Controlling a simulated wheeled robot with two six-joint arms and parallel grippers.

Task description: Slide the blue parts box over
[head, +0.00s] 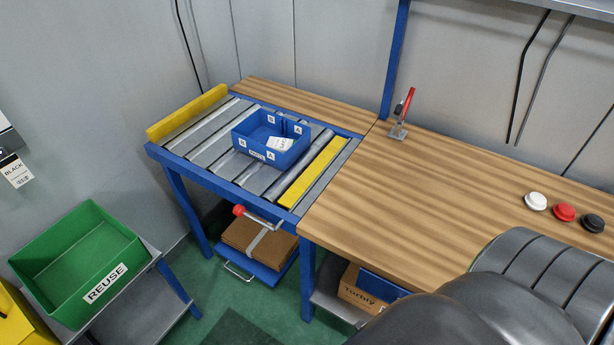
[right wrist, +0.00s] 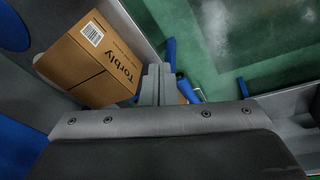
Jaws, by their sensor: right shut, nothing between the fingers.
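The blue parts box (head: 254,148) sits upright on the grey roller section (head: 203,149) in the head view, between two yellow bars. It has white letter labels and a white card inside. My right gripper (right wrist: 158,84) shows in the right wrist view, with its fingers shut together and nothing between them. It is beside a cardboard box and apart from the blue parts box, which is not in that view. My left gripper is in neither view.
A yellow bar (head: 188,112) lines the rollers' left end; another yellow bar (head: 313,173) crosses near the wooden worktop (head: 400,190). A red-handled clamp (head: 399,130) and three buttons stand on the worktop. A cardboard box (right wrist: 92,66) lies below. A green bin (head: 75,245) stands left.

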